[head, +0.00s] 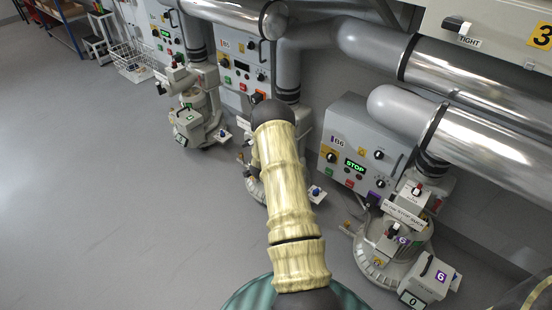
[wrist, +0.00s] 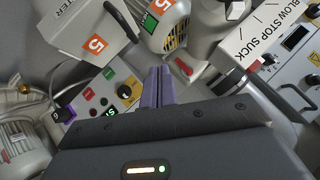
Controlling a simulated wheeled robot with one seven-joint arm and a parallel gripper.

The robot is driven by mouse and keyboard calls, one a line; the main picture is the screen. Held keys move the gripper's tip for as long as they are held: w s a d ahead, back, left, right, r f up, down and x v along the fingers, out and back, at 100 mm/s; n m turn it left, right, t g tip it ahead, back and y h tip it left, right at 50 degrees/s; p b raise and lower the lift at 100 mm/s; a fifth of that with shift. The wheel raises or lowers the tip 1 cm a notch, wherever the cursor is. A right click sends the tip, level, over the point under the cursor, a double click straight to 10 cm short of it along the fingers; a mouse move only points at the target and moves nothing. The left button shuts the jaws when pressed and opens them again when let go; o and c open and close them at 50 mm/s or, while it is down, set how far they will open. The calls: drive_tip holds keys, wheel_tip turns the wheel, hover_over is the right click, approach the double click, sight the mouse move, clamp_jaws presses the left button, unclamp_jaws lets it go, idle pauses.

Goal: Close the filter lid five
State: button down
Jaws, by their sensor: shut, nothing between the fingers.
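In the wrist view a pale box-like filter part (wrist: 88,38) with an orange 5, dark lettering ending in "TER" and a dark handle (wrist: 121,17) is at the upper left. I cannot tell whether its lid is open or shut. My gripper (wrist: 157,74) has its purple fingers together and empty, apart in the picture from the filter part, to its lower right. In the head view my arm covers much of station five, and my gripper and the lid are hidden there.
The B5 panel (head: 238,72) stands behind my arm. In the wrist view a motor (wrist: 172,28) marked 5, a "BLOW STOP SUCK" plate (wrist: 250,32) and a button panel (wrist: 108,92) crowd the fingers. Station six (head: 395,245) is at right; floor (head: 120,190) is clear at left.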

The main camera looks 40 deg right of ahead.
drive_tip(key=shift+s+a+r, duration=0.3)
drive_tip(key=shift+a+r, duration=0.3)
drive_tip(key=shift+r, duration=0.05)
drive_tip(key=shift+s+a+r, duration=0.25)
drive_tip(key=shift+a+r, duration=0.3)
drive_tip(key=shift+r, duration=0.05)
